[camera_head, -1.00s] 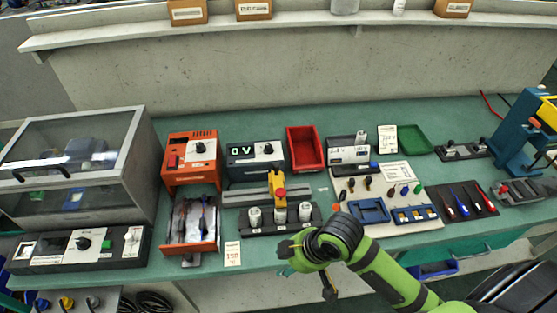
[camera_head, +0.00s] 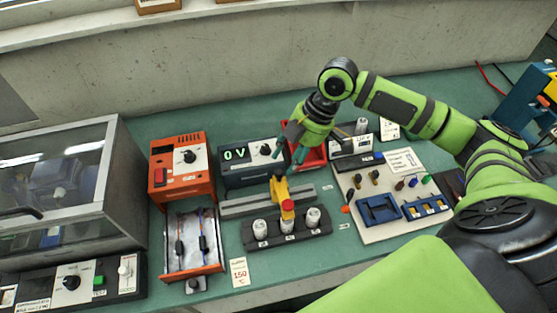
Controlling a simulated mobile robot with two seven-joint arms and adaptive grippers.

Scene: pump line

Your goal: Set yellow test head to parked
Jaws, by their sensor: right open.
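The yellow test head (camera_head: 280,188) with a red knob (camera_head: 287,206) stands on a grey rail (camera_head: 236,205), behind the middle of a black block (camera_head: 262,238) with white-capped posts. My right gripper (camera_head: 289,163) reaches in from the right and points down, just above and behind the yellow head. Its teal fingertips are spread and nothing shows between them. Whether a fingertip touches the head I cannot tell. My left gripper is out of view.
A meter reading 0 V (camera_head: 238,170) stands behind the rail. An orange unit (camera_head: 182,168) with an open drawer (camera_head: 216,262) is to the left. A red bin (camera_head: 316,157) is partly hidden by my gripper. A white board (camera_head: 375,233) with parts lies right.

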